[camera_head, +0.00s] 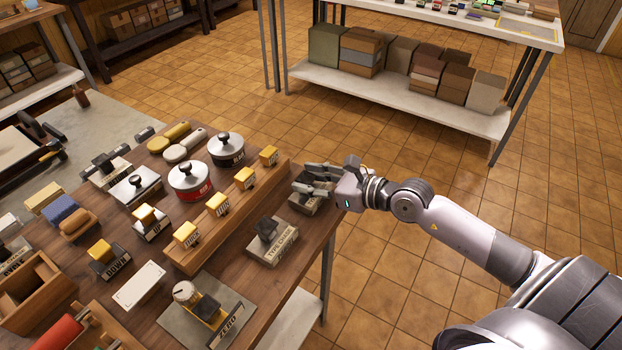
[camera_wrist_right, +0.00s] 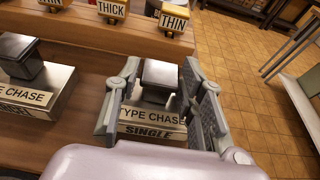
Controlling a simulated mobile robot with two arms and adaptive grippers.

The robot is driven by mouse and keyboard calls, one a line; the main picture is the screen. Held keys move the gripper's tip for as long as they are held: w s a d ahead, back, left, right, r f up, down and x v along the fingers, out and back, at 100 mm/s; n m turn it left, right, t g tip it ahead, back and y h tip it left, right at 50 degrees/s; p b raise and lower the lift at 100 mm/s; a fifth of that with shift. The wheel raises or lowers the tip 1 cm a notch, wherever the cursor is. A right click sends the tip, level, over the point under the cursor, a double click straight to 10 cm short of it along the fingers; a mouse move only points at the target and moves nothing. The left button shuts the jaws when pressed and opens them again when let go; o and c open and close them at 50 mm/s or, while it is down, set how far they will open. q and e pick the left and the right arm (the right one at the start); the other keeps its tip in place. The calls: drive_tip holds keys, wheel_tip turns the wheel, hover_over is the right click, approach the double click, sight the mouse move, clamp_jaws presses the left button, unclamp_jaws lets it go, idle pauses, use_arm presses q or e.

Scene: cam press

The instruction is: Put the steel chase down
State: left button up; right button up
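A steel type chase (camera_wrist_right: 152,128) with a dark knob on top and a label reading "TYPE CHASE SINGLE" sits upright at the right edge of the wooden bench. It also shows in the head view (camera_head: 302,206), partly hidden by my right gripper (camera_head: 318,182). In the wrist view my right gripper (camera_wrist_right: 163,105) is open, one finger on each side of the knob, with gaps between the fingers and the knob. The chase appears to rest on the bench top. My left gripper is not in view.
A second type chase (camera_head: 272,243) stands nearby on the bench (camera_head: 232,262). A wooden rail (camera_head: 215,228) with several yellow-topped blocks runs just behind. Round lidded tins (camera_head: 190,181) stand further left. Open tiled floor lies right of the bench edge.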

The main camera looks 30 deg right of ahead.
drive_tip(key=shift+o, duration=1.3)
drive_tip(key=shift+r, duration=0.15)
drive_tip(key=shift+s+d, duration=0.35)
drive_tip(key=shift+s, duration=0.15)
drive_tip(key=b+v, duration=0.2)
drive_tip(key=v, duration=0.9)
drive_tip(key=shift+w, duration=0.1)
